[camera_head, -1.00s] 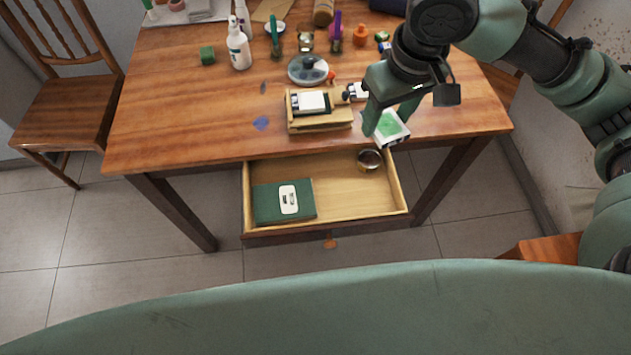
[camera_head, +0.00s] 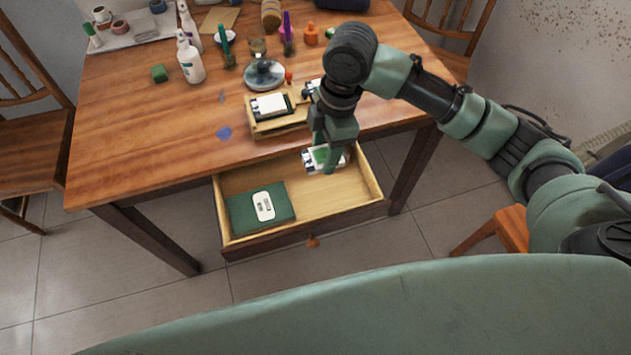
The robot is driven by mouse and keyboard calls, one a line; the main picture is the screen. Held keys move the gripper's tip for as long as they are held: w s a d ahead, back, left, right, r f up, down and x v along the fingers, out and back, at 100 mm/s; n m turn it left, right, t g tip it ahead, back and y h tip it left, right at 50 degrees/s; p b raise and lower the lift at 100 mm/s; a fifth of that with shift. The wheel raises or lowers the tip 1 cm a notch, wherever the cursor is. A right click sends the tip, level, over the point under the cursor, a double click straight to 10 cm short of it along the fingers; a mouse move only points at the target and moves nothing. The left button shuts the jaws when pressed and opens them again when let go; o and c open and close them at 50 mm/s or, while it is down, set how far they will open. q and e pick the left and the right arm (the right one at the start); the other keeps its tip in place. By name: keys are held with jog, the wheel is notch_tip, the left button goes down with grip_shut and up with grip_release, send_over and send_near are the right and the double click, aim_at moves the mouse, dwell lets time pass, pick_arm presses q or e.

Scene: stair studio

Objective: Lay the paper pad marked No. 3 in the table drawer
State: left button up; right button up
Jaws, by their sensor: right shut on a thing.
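My right gripper (camera_head: 327,150) is shut on a white paper pad (camera_head: 309,161) with a green patch and dark marks along one edge. The number on it is too small to read. The gripper holds the pad over the back right part of the open table drawer (camera_head: 335,196). I cannot tell whether it touches the drawer floor. A dark green book or box (camera_head: 244,213) with a white label lies in the left part of the drawer. The drawer floor to its right is bare. My left gripper is not in view.
A wooden tray (camera_head: 284,128) with a white-topped pad (camera_head: 268,106) stands on the table (camera_head: 150,130) behind the drawer. Chairs stand left and right.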

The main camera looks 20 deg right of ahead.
aim_at(321, 194)
notch_tip(321, 194, down, 14)
jog(key=shift+f+b, duration=0.25)
jog(key=shift+b, duration=0.05)
jog(key=shift+f, duration=0.15)
jog(key=o, duration=1.4)
jog(key=r, duration=0.4)
jog(key=d+r, duration=0.1)
jog(key=r, duration=0.7)
jog(key=shift+d+r+p, duration=0.15)
jog(key=shift+d+p, duration=0.2)
